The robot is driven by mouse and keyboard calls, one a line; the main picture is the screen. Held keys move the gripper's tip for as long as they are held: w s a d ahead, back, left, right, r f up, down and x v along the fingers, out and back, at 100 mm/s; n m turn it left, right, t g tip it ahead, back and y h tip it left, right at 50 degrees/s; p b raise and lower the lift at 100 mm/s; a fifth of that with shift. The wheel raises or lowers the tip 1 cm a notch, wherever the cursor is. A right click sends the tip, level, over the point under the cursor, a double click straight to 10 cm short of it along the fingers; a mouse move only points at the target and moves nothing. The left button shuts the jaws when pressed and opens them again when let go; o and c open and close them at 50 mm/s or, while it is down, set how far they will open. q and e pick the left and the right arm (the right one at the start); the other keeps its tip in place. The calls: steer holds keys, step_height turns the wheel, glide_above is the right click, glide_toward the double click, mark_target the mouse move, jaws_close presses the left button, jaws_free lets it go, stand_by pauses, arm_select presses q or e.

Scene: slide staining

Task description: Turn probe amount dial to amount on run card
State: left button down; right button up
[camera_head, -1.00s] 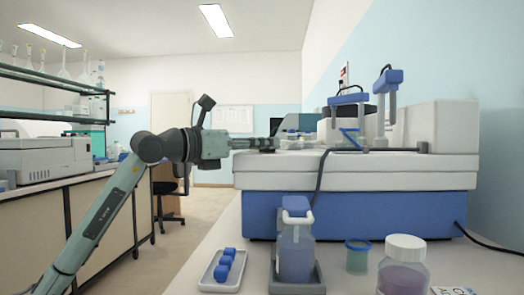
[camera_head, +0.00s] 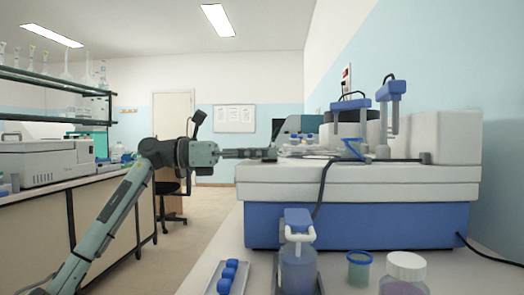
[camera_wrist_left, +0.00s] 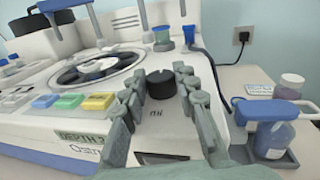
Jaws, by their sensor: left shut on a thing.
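The black dial (camera_wrist_left: 161,84) stands on the white front top of the analyzer (camera_wrist_left: 205,122) in the left wrist view, with small dark marks below it. My left gripper (camera_wrist_left: 160,86) has one finger on each side of the dial and is shut on it. In the head view my left gripper (camera_head: 268,154) reaches the analyzer's left end from the left, and the dial cannot be made out there. A small white card with blue print (camera_wrist_left: 259,89) lies on the bench in the left wrist view; its print is too small to read. My right gripper is not in view.
Blue, green and yellow buttons (camera_wrist_left: 69,101) lie left of the dial, near a round carousel (camera_wrist_left: 98,68). A blue-capped bottle (camera_head: 298,262), a small cup (camera_head: 359,268), a white-lidded jar (camera_head: 406,268) and a tray of blue caps (camera_head: 216,281) stand on the front bench.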

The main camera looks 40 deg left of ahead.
arm_select(q)
steer(key=shift+f, duration=0.1)
steer(key=c, duration=1.2)
jaws_free()
steer(key=shift+o, duration=0.2)
steer(key=v, duration=1.2)
